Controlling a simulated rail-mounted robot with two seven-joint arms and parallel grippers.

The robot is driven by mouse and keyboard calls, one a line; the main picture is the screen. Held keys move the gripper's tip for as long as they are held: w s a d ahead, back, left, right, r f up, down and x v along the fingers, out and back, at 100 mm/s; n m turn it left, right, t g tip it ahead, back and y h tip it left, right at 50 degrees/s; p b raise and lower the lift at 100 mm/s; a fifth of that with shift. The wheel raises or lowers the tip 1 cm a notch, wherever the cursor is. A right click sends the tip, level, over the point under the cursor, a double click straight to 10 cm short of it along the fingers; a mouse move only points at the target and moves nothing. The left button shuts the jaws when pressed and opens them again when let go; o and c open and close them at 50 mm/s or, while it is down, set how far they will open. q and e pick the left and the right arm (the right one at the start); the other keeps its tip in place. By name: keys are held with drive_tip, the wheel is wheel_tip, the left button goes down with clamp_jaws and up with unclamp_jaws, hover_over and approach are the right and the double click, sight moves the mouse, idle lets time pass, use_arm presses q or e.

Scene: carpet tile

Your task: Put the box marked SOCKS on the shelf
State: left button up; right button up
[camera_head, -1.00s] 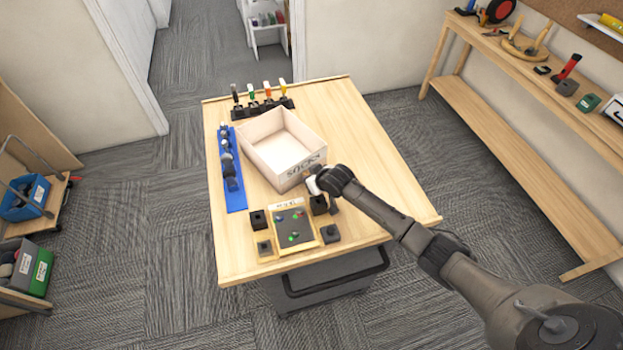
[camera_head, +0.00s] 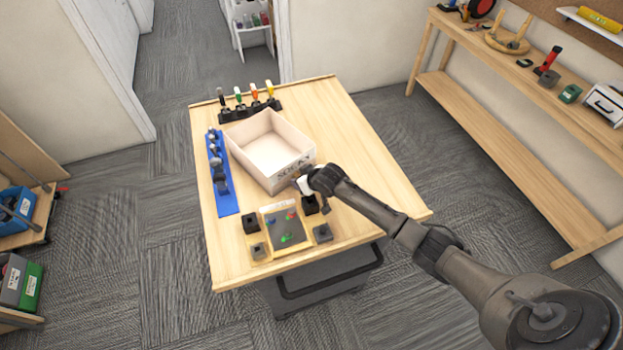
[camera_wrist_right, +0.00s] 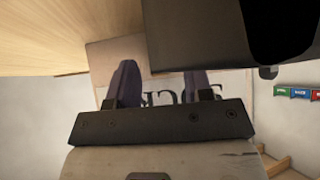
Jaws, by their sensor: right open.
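The box marked SOCKS (camera_head: 270,153) is an open, pale wooden box standing upright on the wooden table (camera_head: 345,145). Its dark lettering is on the wall facing me. My right gripper (camera_head: 303,183) is close to the lower right of that lettered wall. In the right wrist view the two fingers (camera_wrist_right: 160,80) are apart, with the lettered wall of the box (camera_wrist_right: 112,52) beyond them and nothing visibly held. I cannot tell whether they touch the box. My left gripper is not in view. A white shelf unit (camera_head: 235,32) stands beyond the doorway.
A blue strip holding tools (camera_head: 226,203) lies left of the box. A rack of colored-handled tools (camera_head: 250,107) stands behind it. A tray with small parts (camera_head: 284,226) and black blocks lies in front. A workbench (camera_head: 520,95) with a lower shelf runs along the right wall.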

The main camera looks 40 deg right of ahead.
drive_tip(key=p+v, duration=0.1)
drive_tip(key=v, duration=1)
drive_tip(key=shift+n+g+y, duration=0.3)
drive_tip(key=shift+n+g, duration=0.2)
drive_tip(key=shift+g, duration=0.1)
drive_tip(key=s+a+f, duration=0.1)
drive_tip(key=s, duration=0.1)
drive_tip(key=s+a+f, duration=0.1)
drive_tip(key=s+a, duration=0.1)
drive_tip(key=s+a+f, duration=0.1)
drive_tip(key=s+a, duration=0.1)
drive_tip(key=shift+s+a+f, duration=0.1)
drive_tip(key=shift+a+f, duration=0.1)
drive_tip(key=shift+f, duration=0.15)
drive_tip(key=s+a+g, duration=0.1)
drive_tip(key=s+a, duration=0.2)
drive_tip(key=s, duration=0.5)
drive_tip(key=s+a+g, duration=0.1)
drive_tip(key=s+a, duration=0.3)
drive_tip(key=s, duration=0.5)
drive_tip(key=s+a+n+g, duration=0.1)
drive_tip(key=s+a+g, duration=0.1)
drive_tip(key=s, duration=0.6)
drive_tip(key=shift+s+a+f, duration=0.2)
drive_tip(key=shift+a+f, duration=0.05)
drive_tip(key=shift+a, duration=0.6)
drive_tip(key=shift+d, duration=0.1)
